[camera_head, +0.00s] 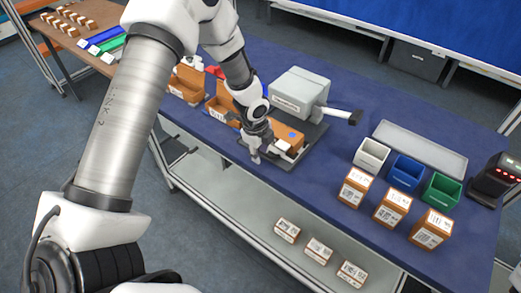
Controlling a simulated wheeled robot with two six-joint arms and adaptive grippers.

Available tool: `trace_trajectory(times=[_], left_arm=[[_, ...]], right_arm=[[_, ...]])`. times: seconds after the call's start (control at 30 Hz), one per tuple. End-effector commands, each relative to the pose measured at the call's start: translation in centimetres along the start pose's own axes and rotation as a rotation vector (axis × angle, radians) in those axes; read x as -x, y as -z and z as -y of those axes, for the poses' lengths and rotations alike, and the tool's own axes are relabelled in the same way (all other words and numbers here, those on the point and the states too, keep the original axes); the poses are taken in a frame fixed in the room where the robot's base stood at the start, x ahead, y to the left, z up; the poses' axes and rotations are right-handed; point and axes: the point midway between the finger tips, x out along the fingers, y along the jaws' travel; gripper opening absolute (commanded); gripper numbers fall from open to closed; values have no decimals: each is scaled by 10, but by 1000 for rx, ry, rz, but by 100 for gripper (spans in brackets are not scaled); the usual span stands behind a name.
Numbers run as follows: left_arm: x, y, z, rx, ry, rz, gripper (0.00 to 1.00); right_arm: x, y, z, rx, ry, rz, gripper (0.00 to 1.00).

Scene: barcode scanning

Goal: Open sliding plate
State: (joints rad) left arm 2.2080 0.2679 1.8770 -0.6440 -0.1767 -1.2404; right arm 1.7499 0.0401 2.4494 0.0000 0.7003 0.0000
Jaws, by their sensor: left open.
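An orange-brown block (292,135) with a blue spot sits over the plate. My left gripper (255,157) points down at the plate's front left corner, beside the block, and is open. I cannot tell whether its fingers touch the plate. My own arm hides part of the plate's left side. My right gripper is out of view.
Brown bins (187,82) stand left of the machine. White (371,154), blue (406,171) and green (442,188) bins stand at right, with labelled boxes (390,208) before them. A grey tray (420,148) and black scanner (495,180) lie beyond. More boxes (319,249) sit on the lower shelf.

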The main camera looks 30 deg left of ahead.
Motion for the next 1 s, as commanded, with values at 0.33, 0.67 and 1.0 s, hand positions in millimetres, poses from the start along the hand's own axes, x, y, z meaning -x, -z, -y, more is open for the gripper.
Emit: trace_trajectory(times=[0.33,0.67,1.0], left_arm=[[1,0,1,0,3,0,37],[40,0,3,1,8,0,37],[114,0,2,0,5,1,37]], right_arm=[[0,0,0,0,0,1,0],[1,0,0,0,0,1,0],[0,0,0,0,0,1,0]])
